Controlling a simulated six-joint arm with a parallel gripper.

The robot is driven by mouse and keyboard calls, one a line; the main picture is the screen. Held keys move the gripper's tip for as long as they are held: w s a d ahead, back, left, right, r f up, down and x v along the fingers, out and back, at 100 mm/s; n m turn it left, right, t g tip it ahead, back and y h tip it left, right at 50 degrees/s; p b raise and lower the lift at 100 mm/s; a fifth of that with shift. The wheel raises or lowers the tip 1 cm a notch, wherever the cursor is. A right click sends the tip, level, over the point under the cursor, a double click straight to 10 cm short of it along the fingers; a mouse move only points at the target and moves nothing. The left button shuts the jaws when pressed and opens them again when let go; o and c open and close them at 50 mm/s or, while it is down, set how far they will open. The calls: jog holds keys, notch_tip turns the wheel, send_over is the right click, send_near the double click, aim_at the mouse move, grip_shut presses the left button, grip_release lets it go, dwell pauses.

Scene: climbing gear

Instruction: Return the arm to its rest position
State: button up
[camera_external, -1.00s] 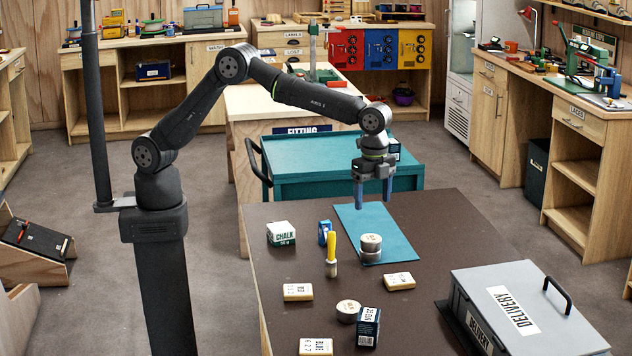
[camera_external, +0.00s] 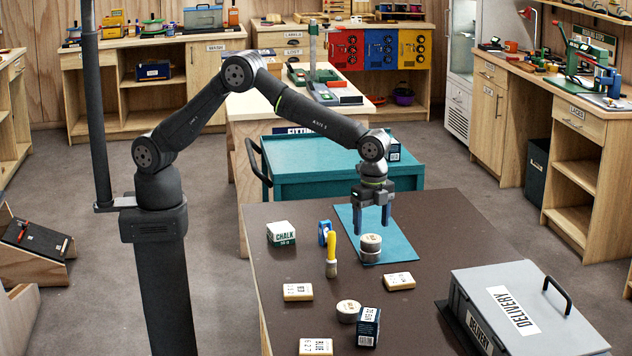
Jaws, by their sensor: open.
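My gripper (camera_external: 372,220) points down above the teal mat (camera_external: 398,245) on the dark brown table. Its two blue fingers are apart with nothing between them. Two round tins (camera_external: 370,248), one stacked on the other, stand on the mat just below and in front of the fingers. I cannot tell how much height lies between the fingertips and the upper tin.
On the table are a chalk box (camera_external: 281,234), a blue item (camera_external: 324,232), a yellow-handled brush (camera_external: 331,255), several pale blocks (camera_external: 298,292), another tin (camera_external: 348,311) and a dark blue box (camera_external: 368,327). A grey delivery case (camera_external: 520,310) stands right. A teal cart (camera_external: 340,180) is behind.

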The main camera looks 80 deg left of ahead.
aim_at(370, 238)
dwell(0.3)
jog(key=shift+f, duration=1.6)
notch_tip(370, 238, up, 12)
notch_tip(370, 238, down, 12)
jog(key=shift+f, duration=0.25)
notch_tip(370, 238, up, 5)
jog(key=shift+f, duration=0.15)
jog(key=s+d+r, duration=0.5)
jog(key=s+r, duration=0.2)
jog(key=s, duration=0.4)
jog(key=s+a+f+n, duration=0.1)
jog(key=s+a+f, duration=0.1)
jog(key=s, duration=0.8)
jog(key=s+a+f, duration=0.2)
jog(key=s, duration=0.9)
jog(key=w+a+f, duration=0.1)
jog(key=w+f, duration=0.1)
jog(key=w, duration=0.1)
jog(key=w+f, duration=0.2)
jog(key=w, duration=0.2)
jog(key=w+a+f, duration=0.1)
jog(key=w+f, duration=0.1)
jog(key=w, duration=0.2)
jog(key=shift+a+f, duration=0.35)
jog(key=shift+o, duration=0.2)
